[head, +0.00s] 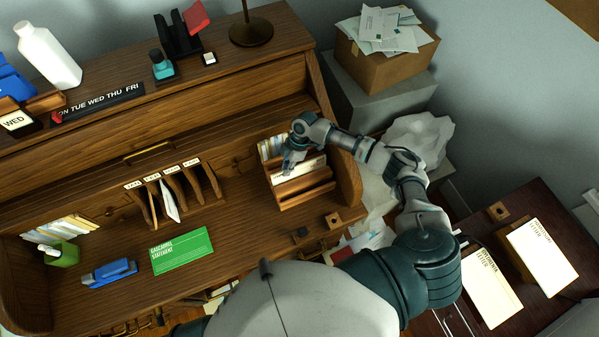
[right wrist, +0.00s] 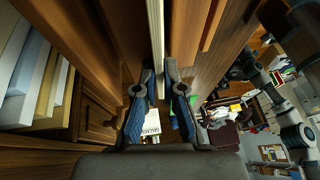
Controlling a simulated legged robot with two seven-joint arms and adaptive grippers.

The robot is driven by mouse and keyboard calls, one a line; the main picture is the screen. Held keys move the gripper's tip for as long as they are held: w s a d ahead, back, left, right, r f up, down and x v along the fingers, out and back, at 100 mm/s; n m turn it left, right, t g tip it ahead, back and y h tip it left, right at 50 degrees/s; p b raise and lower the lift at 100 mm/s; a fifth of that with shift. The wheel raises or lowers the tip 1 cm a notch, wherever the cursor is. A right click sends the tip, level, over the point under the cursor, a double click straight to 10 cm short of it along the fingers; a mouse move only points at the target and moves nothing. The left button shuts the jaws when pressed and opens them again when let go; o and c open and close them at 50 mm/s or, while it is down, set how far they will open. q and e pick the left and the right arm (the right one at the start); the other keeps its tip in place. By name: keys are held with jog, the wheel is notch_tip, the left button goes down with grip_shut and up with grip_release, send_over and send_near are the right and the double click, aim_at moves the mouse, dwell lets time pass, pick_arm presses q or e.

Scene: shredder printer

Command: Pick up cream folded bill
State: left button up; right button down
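A cream-white folded paper (head: 312,168) stands upright in the wooden letter rack (head: 306,196) at the right end of the desk. My right gripper (head: 291,166) is over the rack at the paper's left end. In the right wrist view the paper shows edge-on as a pale strip (right wrist: 156,35) between the fingers of my right gripper (right wrist: 160,70). Both fingertips look pressed against it, and it appears to stand in the rack still. My left gripper is not in view.
Several other papers (head: 271,148) stand in the rack's back slot. The desk's side wall (head: 346,190) rises close on the right.

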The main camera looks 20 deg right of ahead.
dwell(0.3)
notch_tip(320, 180, up, 17)
jog(key=p, duration=0.7)
jog(key=shift+r, duration=0.2)
